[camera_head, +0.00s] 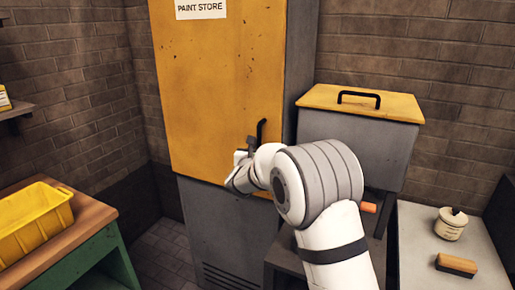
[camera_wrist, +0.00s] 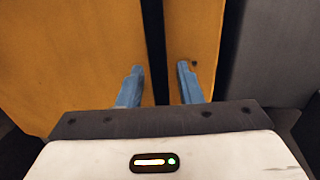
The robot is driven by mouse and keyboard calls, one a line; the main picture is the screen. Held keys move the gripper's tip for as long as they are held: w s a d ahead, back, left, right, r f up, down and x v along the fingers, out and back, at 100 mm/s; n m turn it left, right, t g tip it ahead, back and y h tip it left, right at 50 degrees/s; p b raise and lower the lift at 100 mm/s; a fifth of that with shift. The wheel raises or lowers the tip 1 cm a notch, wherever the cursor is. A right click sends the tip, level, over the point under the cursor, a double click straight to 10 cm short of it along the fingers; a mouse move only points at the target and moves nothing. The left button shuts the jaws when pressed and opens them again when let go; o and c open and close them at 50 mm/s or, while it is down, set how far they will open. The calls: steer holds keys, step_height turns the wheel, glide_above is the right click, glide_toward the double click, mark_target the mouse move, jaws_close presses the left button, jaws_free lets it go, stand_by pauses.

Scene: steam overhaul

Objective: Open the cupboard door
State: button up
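The cupboard has a yellow door (camera_head: 215,85) with a "PAINT STORE" label and looks shut in the head view. Its black upright handle (camera_head: 261,130) is near the door's right edge; its lower part is hidden behind my arm. My gripper (camera_head: 242,160) is at the door beside the handle, partly hidden by my wrist. In the wrist view, my gripper's two blue fingers (camera_wrist: 159,76) are spread apart, pointing at the yellow door. The dark handle bar (camera_wrist: 154,45) runs between them, with a visible gap to the right finger. Contact cannot be told.
A grey bin with a yellow lid (camera_head: 360,101) stands close right of the cupboard. A bench with a yellow tray (camera_head: 30,225) is at left. A pale worktop (camera_head: 420,240) at right holds a small pot (camera_head: 451,225) and a brush (camera_head: 456,265). Floor shows at lower left.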

steer(key=shift+c, duration=0.2)
jaws_close()
steer(key=shift+a, duration=0.1)
